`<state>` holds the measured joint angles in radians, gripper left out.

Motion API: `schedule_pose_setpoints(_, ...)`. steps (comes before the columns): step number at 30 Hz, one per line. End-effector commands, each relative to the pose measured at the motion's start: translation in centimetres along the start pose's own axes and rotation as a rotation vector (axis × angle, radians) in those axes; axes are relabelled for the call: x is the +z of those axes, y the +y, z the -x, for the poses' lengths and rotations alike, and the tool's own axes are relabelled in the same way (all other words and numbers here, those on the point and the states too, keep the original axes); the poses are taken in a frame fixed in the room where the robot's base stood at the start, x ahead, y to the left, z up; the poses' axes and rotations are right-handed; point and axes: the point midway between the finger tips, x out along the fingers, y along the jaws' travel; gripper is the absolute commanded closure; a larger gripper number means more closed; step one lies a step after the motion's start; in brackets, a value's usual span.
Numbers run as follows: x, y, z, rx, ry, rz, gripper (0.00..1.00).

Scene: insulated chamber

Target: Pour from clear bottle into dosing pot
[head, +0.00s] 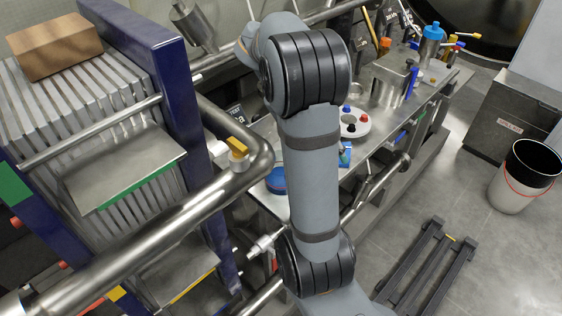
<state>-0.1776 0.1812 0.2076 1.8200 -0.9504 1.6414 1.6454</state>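My arm rises through the middle of the head view and covers part of the steel bench (424,98). My gripper is out of sight, so what it holds does not show. I cannot make out a clear bottle. A steel pot-like vessel (388,86) stands on the bench right of my arm; I cannot tell whether it is the dosing pot. A bottle with a blue top (432,40) stands upright farther back on the bench.
A round white holder (352,122) with coloured caps sits beside my arm. A blue round item (276,180) lies left of it. A plate stack (110,150) and thick pipe (150,246) crowd the left. A white bin (518,182) and dark floor frame (428,272) stand right; floor between is clear.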

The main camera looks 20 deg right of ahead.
Motion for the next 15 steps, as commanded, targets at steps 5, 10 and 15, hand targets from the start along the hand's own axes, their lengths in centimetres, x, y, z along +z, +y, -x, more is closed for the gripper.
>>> schedule_pose_setpoints(5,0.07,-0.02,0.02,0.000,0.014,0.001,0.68)
schedule_pose_setpoints(10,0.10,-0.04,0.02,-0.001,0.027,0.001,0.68)
schedule_pose_setpoints(15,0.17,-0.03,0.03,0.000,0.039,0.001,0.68)
